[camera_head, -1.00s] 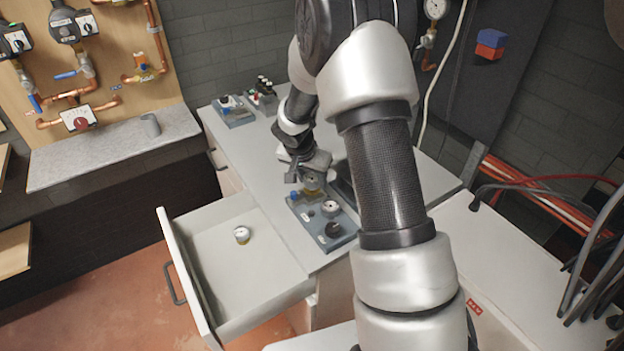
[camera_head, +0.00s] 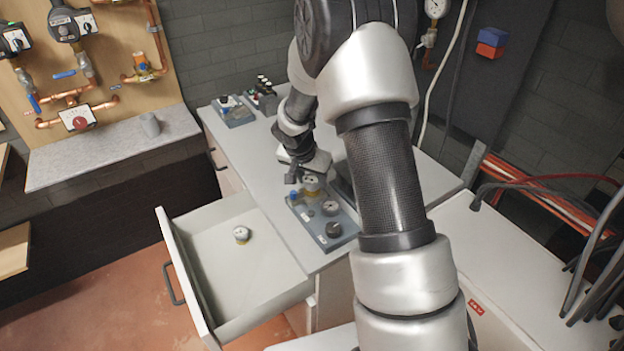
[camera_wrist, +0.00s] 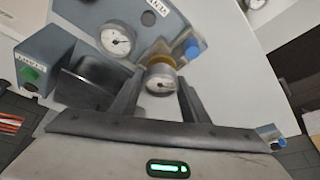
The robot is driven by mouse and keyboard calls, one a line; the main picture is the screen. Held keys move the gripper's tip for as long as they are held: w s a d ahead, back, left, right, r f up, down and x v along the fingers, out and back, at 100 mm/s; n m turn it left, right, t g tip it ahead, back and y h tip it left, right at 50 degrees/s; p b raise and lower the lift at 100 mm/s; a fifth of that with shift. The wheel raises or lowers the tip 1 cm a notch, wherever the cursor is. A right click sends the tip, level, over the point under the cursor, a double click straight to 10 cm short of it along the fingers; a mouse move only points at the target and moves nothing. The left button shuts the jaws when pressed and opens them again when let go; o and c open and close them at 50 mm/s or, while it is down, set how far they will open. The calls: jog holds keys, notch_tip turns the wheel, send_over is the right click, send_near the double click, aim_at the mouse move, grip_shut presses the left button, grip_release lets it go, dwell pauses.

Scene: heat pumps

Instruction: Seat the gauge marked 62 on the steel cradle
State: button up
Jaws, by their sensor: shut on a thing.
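My gripper (camera_wrist: 158,98) is shut on a small round gauge (camera_wrist: 160,80) with a white face and a brass-coloured base. In the head view the held gauge (camera_head: 312,182) is at the far end of a grey-blue fixture board (camera_head: 318,232) on the worktop. Whether its base touches the board cannot be told. Another white-faced gauge (camera_wrist: 117,38) sits on the board. A third gauge (camera_head: 241,234) lies in the open drawer. The numbers on the faces are too small to read. I cannot clearly make out which part is the steel cradle.
A blue knob (camera_wrist: 192,48) is close beside the held gauge. A box with a green button (camera_wrist: 30,75) stands to the left in the wrist view. The open drawer (camera_head: 215,265) juts out from the worktop. Another fixture (camera_head: 233,111) stands at the back.

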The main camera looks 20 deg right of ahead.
jog(key=shift+f+b, duration=0.4)
jog(key=shift+b, duration=0.1)
jog(key=o, duration=1.3)
jog(key=v, duration=1.7)
jog(key=shift+r, duration=0.25)
